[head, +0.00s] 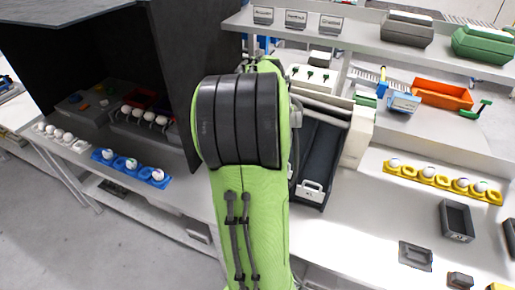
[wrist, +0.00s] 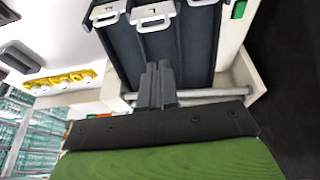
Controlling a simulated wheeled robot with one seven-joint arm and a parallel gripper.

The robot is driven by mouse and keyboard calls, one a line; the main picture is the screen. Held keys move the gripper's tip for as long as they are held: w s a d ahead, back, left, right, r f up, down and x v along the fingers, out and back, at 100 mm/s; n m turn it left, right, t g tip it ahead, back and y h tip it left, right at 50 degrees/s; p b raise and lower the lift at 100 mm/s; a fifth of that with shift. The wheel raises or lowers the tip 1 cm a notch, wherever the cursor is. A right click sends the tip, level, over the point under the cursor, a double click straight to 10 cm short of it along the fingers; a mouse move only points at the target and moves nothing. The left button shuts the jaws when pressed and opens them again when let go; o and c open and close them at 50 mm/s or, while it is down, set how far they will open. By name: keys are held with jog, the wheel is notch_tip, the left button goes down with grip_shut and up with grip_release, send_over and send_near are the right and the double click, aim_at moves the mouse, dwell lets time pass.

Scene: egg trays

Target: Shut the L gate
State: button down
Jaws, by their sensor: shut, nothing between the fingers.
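A dark lane unit (head: 322,150) with pale side walls stands on the bench, partly hidden behind my green arm. A white gate-like handle (head: 311,190) shows at its near end. In the wrist view the dark lanes (wrist: 182,50) fill the upper middle, with white handles (wrist: 152,15) along the top edge. I cannot read an L mark on any of them, nor tell whether a gate is open. My gripper (wrist: 158,80) is shut and empty, its fingers in front of the dark lanes. I cannot tell if they touch anything. My arm hides the gripper in the head view.
A yellow egg tray (head: 445,182) lies right of the lanes and a blue egg tray (head: 128,165) lies left. A dark booth wall (head: 185,70) stands close left of my arm. An orange bin (head: 442,94) is at the back right, under a shelf (head: 350,45).

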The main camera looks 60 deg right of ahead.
jog(key=x, duration=1.3)
jog(key=shift+s+a+f, duration=0.2)
jog(key=shift+s+f, duration=0.25)
jog(key=shift+s, duration=0.05)
notch_tip(320, 180, down, 7)
jog(key=b, duration=0.7)
jog(key=shift+a, duration=0.25)
jog(key=shift+s, duration=0.1)
